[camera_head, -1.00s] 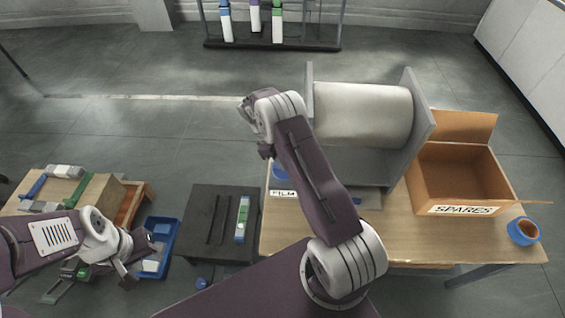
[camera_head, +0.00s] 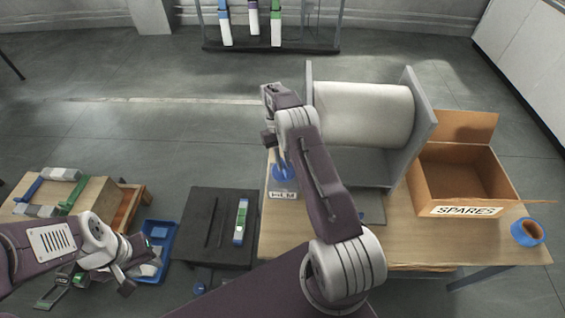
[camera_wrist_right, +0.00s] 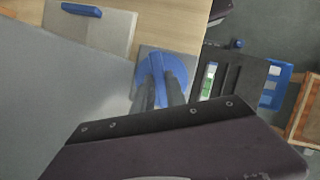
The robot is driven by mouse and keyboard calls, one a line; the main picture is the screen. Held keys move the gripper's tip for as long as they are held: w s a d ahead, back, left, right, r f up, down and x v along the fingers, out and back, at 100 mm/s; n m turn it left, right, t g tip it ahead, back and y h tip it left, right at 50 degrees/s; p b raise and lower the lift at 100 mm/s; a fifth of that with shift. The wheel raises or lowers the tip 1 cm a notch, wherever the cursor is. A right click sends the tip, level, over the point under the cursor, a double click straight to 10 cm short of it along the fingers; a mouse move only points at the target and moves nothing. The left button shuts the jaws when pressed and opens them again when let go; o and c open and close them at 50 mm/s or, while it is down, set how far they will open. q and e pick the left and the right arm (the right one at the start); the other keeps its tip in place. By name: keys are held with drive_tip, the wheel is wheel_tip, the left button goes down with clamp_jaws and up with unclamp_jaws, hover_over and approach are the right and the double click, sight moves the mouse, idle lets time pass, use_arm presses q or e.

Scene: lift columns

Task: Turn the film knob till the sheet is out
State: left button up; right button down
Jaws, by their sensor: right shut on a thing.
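A blue film knob (camera_head: 283,172) sits above the FILM label at the left of the roll stand. In the right wrist view it is a round blue disc (camera_wrist_right: 180,72) with a raised bar on a grey plate. My right gripper (camera_wrist_right: 162,84) is shut on the knob's bar; the arm partly hides it in the head view. A large pale roll (camera_head: 364,114) stands between grey side plates. A flat grey panel with a blue bar (camera_wrist_right: 82,9) lies on the table; I cannot tell if it is the sheet. My left gripper (camera_head: 135,274) is low at left; its jaw opening is unclear.
An open SPARES box (camera_head: 457,182) and a blue tape ring (camera_head: 527,232) are on the wooden table's right side. A black stand (camera_head: 215,235) holds a green-and-white piece. A blue bin (camera_head: 157,238) and wooden blocks are at left.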

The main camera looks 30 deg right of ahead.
drive_tip(key=shift+d+m+y, duration=0.1)
drive_tip(key=shift+m+y, duration=0.5)
drive_tip(key=shift+m, duration=1)
drive_tip(key=shift+t, duration=0.3)
drive_tip(key=c, duration=1.4)
unclamp_jaws()
